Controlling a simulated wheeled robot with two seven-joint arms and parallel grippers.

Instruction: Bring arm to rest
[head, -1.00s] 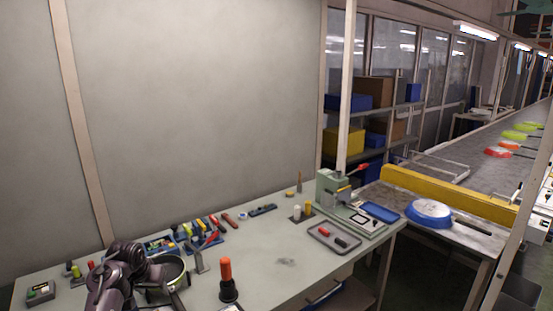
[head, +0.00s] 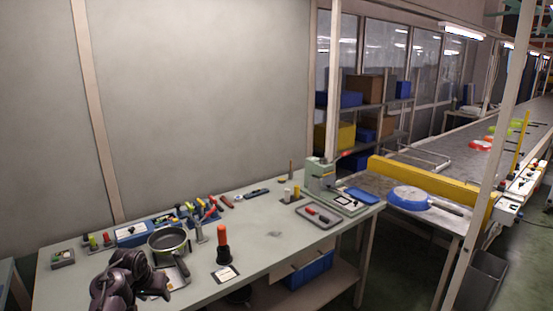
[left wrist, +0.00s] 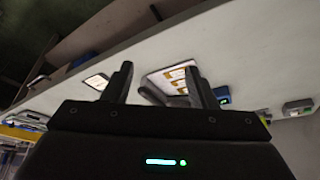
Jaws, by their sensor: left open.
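My left arm, dark and folded, comes in at the lower left of the head view, over the near-left edge of the workbench (head: 255,233). Its gripper is hard to make out there. In the left wrist view the two fingers of my left gripper (left wrist: 161,82) stand apart with nothing between them. A pale table surface with a tray-like item (left wrist: 165,82) lies beyond the fingertips. My right gripper is in neither view.
A dark pan with a pale green rim (head: 169,240) stands on the bench close to my left arm. An orange-handled tool (head: 222,243) stands upright to its right. A green press (head: 321,178) is at the bench's right end. A blue pan (head: 409,198) lies near the yellow barrier (head: 425,187).

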